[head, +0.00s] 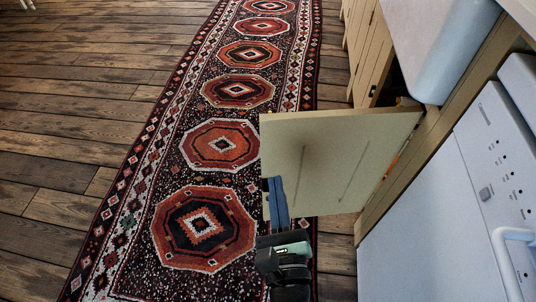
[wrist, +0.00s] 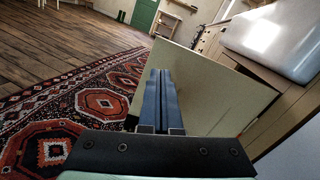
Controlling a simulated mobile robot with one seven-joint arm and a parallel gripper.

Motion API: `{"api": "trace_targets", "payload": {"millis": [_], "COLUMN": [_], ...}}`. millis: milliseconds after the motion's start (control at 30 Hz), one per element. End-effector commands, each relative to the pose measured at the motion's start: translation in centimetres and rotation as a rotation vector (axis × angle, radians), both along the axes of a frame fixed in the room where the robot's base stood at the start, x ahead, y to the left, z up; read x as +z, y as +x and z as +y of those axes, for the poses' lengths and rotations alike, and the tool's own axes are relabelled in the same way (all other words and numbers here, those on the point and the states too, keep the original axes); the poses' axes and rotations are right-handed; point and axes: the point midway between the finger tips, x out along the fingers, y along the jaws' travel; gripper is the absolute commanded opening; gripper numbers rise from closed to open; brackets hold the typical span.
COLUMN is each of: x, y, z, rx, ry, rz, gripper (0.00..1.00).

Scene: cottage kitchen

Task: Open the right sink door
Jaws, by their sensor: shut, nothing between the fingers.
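The right sink door (head: 345,155) is a pale cream panel that stands swung far out from the cabinet front, over the rug. In the wrist view the door (wrist: 205,95) fills the middle right. My gripper (head: 273,182) is shut and empty, its blue fingers upright together by the door's free left edge. In the wrist view the fingers (wrist: 160,75) overlap that edge. I cannot tell whether they touch the door. The cabinet opening (head: 385,88) shows dark behind the door's top edge. The white sink (head: 435,50) is above it.
A white appliance (head: 430,215) with a handle stands at the near right, beside the door's hinge side. More wooden cabinet fronts (head: 368,50) run on beyond. The patterned rug (head: 215,145) and plank floor (head: 70,130) to the left are clear.

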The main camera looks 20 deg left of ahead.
Motion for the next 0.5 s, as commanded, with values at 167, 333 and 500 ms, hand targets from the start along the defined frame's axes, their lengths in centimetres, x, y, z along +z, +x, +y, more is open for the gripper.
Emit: {"api": "trace_targets", "payload": {"millis": [167,333,500], "x": [-4.1,-4.3,-4.2], "y": [-2.1,-1.2,1.5], "z": [-0.3,0.4,1.9], "rx": [-0.007,-0.006,-0.005], "ry": [0.216,0.245,0.242], "rz": [0.166,0.181,0.178], "gripper": [0.00,0.00,0.00]}}
